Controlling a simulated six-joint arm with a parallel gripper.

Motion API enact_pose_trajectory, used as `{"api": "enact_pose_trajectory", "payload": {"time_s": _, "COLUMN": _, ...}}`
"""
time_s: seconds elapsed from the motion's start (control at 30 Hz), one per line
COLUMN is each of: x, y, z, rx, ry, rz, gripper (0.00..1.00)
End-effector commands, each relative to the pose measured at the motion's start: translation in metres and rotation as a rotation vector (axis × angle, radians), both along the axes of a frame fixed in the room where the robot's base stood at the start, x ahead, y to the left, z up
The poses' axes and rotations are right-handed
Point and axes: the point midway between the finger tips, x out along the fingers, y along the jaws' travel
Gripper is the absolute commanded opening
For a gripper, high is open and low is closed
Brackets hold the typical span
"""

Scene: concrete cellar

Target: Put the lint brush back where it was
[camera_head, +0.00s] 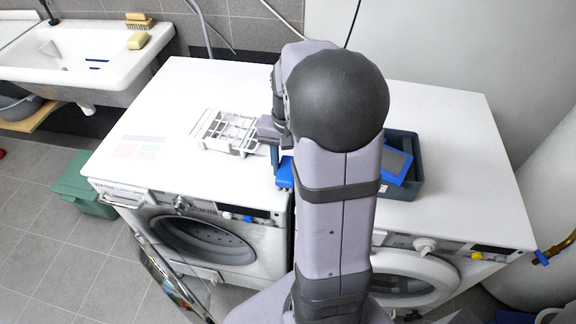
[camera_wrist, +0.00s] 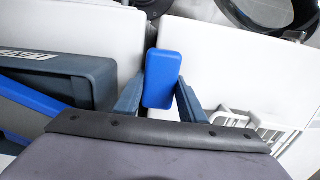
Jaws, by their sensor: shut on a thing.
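My gripper (camera_wrist: 160,98) is shut on a blue block-like thing, which I take to be the lint brush (camera_wrist: 162,78). Its smooth blue end points away from the wrist, between the two dark fingers. In the head view the lint brush (camera_head: 285,173) shows as a blue patch left of my arm, over the front of the machine tops near the gap between them. My arm hides much of the gripper there. I cannot tell how high it is above the surface.
A dark bin (camera_head: 413,186) on the right machine holds a blue thing with a dark pad (camera_head: 397,163), partly behind my arm. A white rack (camera_head: 229,133) stands on the left machine top (camera_head: 180,92). A sink (camera_head: 80,65) with brushes is at far left.

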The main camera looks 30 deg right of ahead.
Motion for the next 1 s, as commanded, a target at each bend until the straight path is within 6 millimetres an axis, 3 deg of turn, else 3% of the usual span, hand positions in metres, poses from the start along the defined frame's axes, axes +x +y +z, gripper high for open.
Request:
{"api": "enact_pose_trajectory", "payload": {"time_s": 0.23, "x": 0.0, "y": 0.0, "z": -0.003, "rx": 0.001, "ry": 0.001, "rz": 0.0, "gripper": 0.16}}
{"api": "enact_pose_trajectory", "payload": {"time_s": 0.27, "x": 0.0, "y": 0.0, "z": -0.003, "rx": 0.0, "ry": 0.0, "rz": 0.0, "gripper": 0.42}}
{"api": "enact_pose_trajectory", "payload": {"time_s": 0.33, "x": 0.0, "y": 0.0, "z": -0.003, "rx": 0.0, "ry": 0.0, "rz": 0.0, "gripper": 0.56}}
{"api": "enact_pose_trajectory", "payload": {"time_s": 0.77, "x": 0.001, "y": 0.0, "z": 0.004, "rx": -0.001, "ry": -0.003, "rz": 0.0, "gripper": 0.56}}
{"api": "enact_pose_trajectory", "payload": {"time_s": 1.0, "x": 0.002, "y": -0.001, "z": 0.034, "rx": -0.003, "ry": -0.006, "rz": 0.0, "gripper": 0.56}}
